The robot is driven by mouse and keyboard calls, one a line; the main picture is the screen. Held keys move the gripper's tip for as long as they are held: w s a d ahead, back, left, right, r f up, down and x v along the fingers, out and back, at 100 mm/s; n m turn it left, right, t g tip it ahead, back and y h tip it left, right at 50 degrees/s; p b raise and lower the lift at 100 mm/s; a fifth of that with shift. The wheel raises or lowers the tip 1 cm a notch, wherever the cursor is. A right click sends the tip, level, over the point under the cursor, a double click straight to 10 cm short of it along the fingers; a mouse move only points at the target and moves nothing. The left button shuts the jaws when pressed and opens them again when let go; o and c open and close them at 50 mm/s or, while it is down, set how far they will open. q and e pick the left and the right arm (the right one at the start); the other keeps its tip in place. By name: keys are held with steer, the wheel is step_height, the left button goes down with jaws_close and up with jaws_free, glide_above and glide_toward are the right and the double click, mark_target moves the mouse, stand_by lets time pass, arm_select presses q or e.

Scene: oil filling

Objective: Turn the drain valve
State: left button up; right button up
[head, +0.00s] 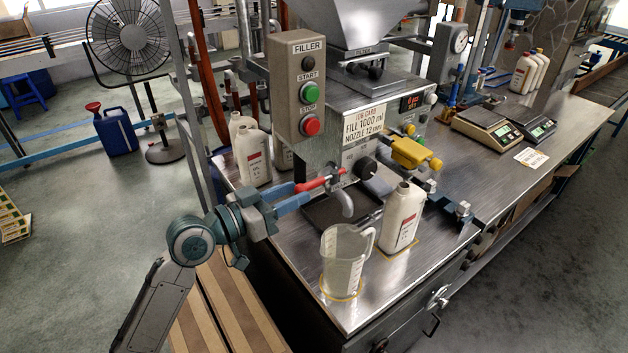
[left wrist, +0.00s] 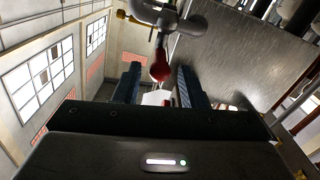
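The drain valve has a red lever handle (head: 318,183) on the front of the filler, above a grey curved spout (head: 345,203). My left gripper (head: 302,192) is at the handle's left end, with its blue fingers apart. In the left wrist view, the red handle (left wrist: 160,68) points in between the two fingers (left wrist: 160,88), with a visible gap on each side. The grey valve pipe (left wrist: 185,24) shows beyond it. Whether a finger touches the handle cannot be told. My right gripper is not in view.
A clear measuring jug (head: 345,262) and a white bottle (head: 403,218) stand on the metal bench in front of the spout. The filler's button box (head: 308,95) hangs above the handle. White bottles (head: 252,155) stand behind the gripper. Scales (head: 487,127) sit farther right.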

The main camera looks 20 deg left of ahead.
mark_target(306, 184)
arm_select(q)
steer(key=p+x, duration=0.1)
steer(key=x, duration=0.3)
steer(key=shift+r, duration=0.1)
steer(key=shift+p+x, duration=0.4)
steer(key=shift+x, duration=0.45)
steer(key=shift+c, duration=0.5)
jaws_close()
